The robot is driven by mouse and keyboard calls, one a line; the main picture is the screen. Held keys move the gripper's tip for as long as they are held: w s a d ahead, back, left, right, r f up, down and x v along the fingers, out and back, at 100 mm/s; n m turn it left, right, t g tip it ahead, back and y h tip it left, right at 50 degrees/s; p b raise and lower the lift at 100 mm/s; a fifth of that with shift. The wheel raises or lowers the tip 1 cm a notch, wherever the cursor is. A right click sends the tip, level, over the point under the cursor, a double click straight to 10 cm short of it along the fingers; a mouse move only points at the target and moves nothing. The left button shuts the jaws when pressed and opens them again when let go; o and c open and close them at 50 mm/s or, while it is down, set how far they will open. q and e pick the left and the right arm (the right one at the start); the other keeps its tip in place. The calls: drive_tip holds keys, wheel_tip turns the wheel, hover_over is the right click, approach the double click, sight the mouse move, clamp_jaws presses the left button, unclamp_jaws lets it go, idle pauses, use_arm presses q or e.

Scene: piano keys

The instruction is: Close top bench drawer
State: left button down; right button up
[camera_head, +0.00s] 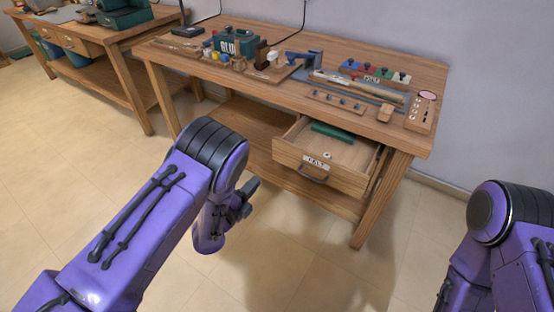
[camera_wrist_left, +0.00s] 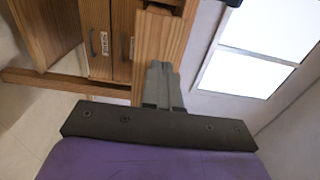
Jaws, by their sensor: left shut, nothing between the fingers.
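The top bench drawer (camera_head: 289,155) is pulled out from under the right part of the wooden workbench (camera_head: 433,76). Its front has a dark handle (camera_head: 313,177) and a white label. A green cylinder (camera_head: 332,132) and a small round item lie inside. My left gripper (camera_head: 247,197) is shut and empty, to the left of the drawer front and apart from it. In the left wrist view the shut fingers (camera_wrist_left: 163,88) point toward the bench wood, with two labelled drawer fronts (camera_wrist_left: 97,22) to their left. My right arm shows at the lower right, but its gripper is not visible.
The benchtop holds a green box (camera_head: 235,43), a hammer, blocks and several small tools. A lower shelf (camera_head: 245,122) runs under the bench. A second bench (camera_head: 65,32) stands at the back left. The tiled floor in front of the drawer is clear.

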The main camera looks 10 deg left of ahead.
sight(280, 153)
use_arm(q)
drive_tip(key=p+x, duration=0.1)
drive_tip(key=x, duration=1.1)
drive_tip(key=shift+w, duration=0.3)
